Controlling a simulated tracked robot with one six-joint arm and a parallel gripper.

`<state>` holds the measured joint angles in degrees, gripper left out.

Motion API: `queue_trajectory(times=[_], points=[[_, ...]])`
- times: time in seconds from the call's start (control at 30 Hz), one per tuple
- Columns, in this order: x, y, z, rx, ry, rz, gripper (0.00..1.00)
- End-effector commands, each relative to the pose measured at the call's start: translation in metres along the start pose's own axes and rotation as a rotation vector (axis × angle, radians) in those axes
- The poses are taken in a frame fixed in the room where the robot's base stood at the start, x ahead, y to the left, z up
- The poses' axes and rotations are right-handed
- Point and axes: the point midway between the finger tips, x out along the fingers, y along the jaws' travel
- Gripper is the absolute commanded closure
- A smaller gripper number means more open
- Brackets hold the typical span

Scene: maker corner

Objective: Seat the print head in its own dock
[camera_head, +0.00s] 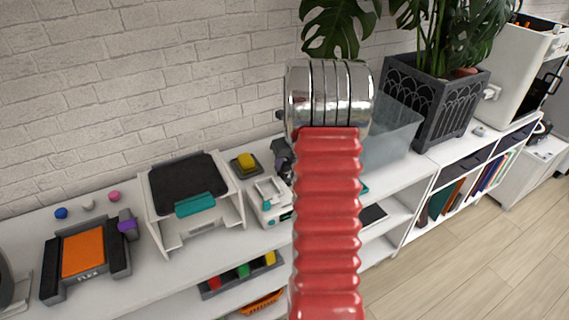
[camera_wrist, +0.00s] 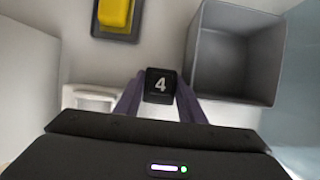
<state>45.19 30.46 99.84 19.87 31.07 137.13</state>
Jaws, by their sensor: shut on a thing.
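My gripper (camera_wrist: 160,98) shows in the wrist view with two dark purple fingers shut on a small black block marked with a white 4 (camera_wrist: 160,84). This block appears to be the print head; only its top face shows clearly. An open grey square holder (camera_wrist: 277,62) is to the right of the gripper, apart from the block. I cannot tell whether it is the dock. A white frame-like part (camera_wrist: 73,97) is at left of the fingers. In the head view my red arm hides the held block and most of the gripper.
A yellow block sits on a dark base (camera_head: 234,169). A white machine with a black top (camera_head: 188,178) and an orange-plated machine marked FLEX (camera_head: 83,255) stand to the left on the white shelf. A translucent bin (camera_head: 395,135) and a planter (camera_head: 440,105) are to the right.

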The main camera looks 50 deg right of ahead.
Motion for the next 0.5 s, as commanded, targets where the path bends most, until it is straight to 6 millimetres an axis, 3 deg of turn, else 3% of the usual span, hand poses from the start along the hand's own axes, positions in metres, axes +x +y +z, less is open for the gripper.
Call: queue_trajectory(times=[0.27,0.3,0.5], points=[[0.0027,-0.0003,-0.0008,0.000,-0.001,0.000,0.97],[0.0026,-0.0003,-0.0009,0.000,-0.001,0.000,0.61],[0.0024,-0.0002,-0.0009,0.000,0.000,0.000,0.47]])
